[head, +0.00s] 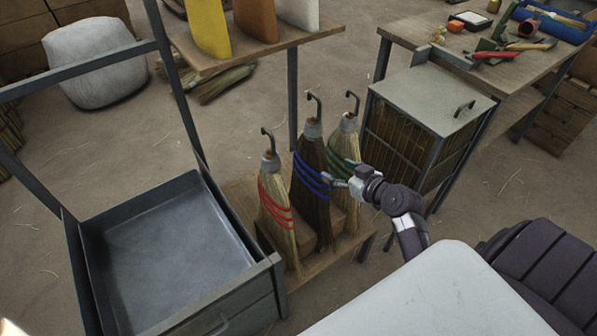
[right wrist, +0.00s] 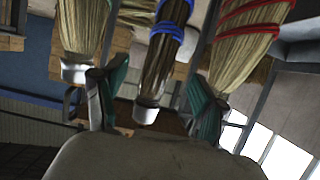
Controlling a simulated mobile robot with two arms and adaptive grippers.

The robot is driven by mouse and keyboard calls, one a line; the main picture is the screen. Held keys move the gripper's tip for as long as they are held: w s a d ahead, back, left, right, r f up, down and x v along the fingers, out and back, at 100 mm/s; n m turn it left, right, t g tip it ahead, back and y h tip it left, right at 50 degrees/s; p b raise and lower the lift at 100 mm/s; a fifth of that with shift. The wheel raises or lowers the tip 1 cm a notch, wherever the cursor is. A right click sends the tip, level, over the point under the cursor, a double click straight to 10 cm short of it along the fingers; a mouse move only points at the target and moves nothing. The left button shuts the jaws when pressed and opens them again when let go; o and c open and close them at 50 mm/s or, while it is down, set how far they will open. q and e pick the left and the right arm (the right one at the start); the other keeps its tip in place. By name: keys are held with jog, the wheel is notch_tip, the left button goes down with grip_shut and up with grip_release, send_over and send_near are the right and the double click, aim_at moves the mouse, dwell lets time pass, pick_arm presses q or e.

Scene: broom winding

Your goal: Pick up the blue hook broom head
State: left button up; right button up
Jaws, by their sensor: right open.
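The blue hook broom head (head: 311,172) stands upright between the red-banded and green-banded ones, with dark bristles, blue bands, a grey collar and a hook on top. My right gripper (head: 338,182) is open, close to its right side at band height, overlapping the green-banded head in the head view. In the right wrist view, which looks upside down, the blue-banded head (right wrist: 163,55) shows between the two teal fingers of my right gripper (right wrist: 155,98), with its pale collar towards me. I cannot tell whether the fingers touch it. My left gripper is not in view.
The red-banded head (head: 274,205) and green-banded head (head: 345,150) stand close on either side on a low wooden shelf (head: 240,197). An empty metal tray (head: 165,245) is at left. A box cabinet (head: 430,95) stands at right, with a tool-covered table (head: 410,30) behind.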

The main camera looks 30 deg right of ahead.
aim_at(312, 156)
jog(key=x, duration=0.6)
jog(key=shift+f, duration=0.15)
jog(key=shift+a+r+x, duration=0.1)
jog(key=shift+r+x, duration=0.1)
jog(key=shift+x, duration=1.35)
jog(key=shift+a+r+x, duration=0.15)
jog(key=shift+x, duration=1.35)
jog(key=shift+w, duration=0.1)
jog(key=shift+c, duration=0.4)
jog(key=shift+r, duration=0.1)
grip_shut()
